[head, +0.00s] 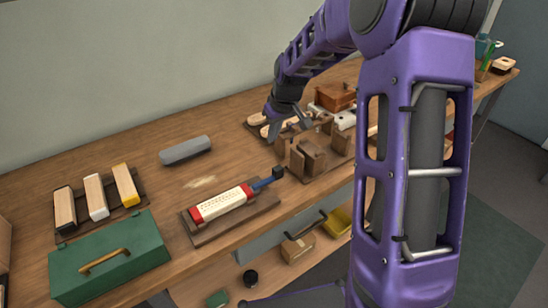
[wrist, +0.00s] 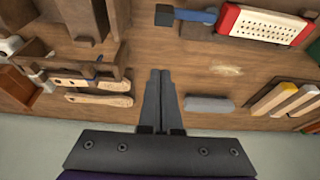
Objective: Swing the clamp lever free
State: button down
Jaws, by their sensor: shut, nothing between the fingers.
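The clamp lever (head: 265,183) is a blue bar with a dark knob at its outer end. It sticks out from the red end of a cream, hole-dotted block (head: 222,205), roughly in line with it. The block lies on a dark wooden base (head: 208,236). In the wrist view the lever (wrist: 195,15) is at the top, left of the red-framed block (wrist: 265,24). My gripper (wrist: 160,73) is shut and empty, above the bench and apart from the lever. In the head view my gripper (head: 272,130) is behind the lever, towards the wall.
A grey cylinder (head: 186,150) lies near the wall, left of my gripper. Wooden blocks on a board (head: 310,157) stand close to the lever's right. Wooden handles (wrist: 98,99) lie left of my fingers. A green toolbox (head: 110,258) and three brush blocks (head: 96,196) are at left.

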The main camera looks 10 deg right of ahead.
aim_at(266, 180)
jog(key=b+x, duration=0.1)
jog(key=x, duration=0.9)
jog(key=shift+f, duration=0.3)
jog(key=s, duration=0.1)
jog(key=s+d, duration=0.1)
jog(key=shift+s+r, duration=0.3)
jog(key=shift+r, duration=0.1)
jog(key=shift+s+d, duration=0.25)
jog(key=shift+s, duration=0.35)
